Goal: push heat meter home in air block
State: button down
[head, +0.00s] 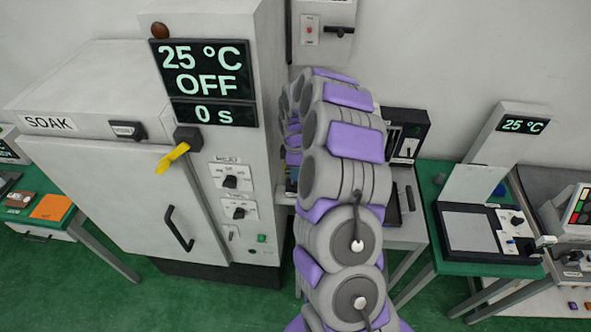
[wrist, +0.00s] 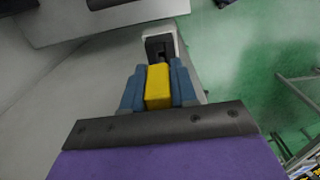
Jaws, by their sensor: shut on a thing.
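In the wrist view my gripper (wrist: 160,85) has its two blue fingers closed on the sides of a yellow block (wrist: 158,88), which I take to be the heat meter or its grip. Just beyond its far end is a pale housing with a dark opening (wrist: 160,45), likely the air block. A dark part shows in the opening in line with the yellow block. How deep it sits I cannot tell. In the head view my arm hides most of the gripper and this fixture.
A large SOAK oven (head: 110,180) with a yellow lever (head: 173,156) stands left of my arm. A dark instrument (head: 405,135) is on the bench behind it. A green-topped table (head: 440,265) with a 25 °C display (head: 524,125) stands to the right.

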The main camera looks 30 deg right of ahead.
jog(key=shift+f+b, duration=0.6)
jog(key=shift+f, duration=1.6)
jog(key=c, duration=0.8)
grip_release()
notch_tip(320, 180, up, 17)
jog(key=shift+r+b, duration=0.15)
jog(key=shift+b, duration=0.15)
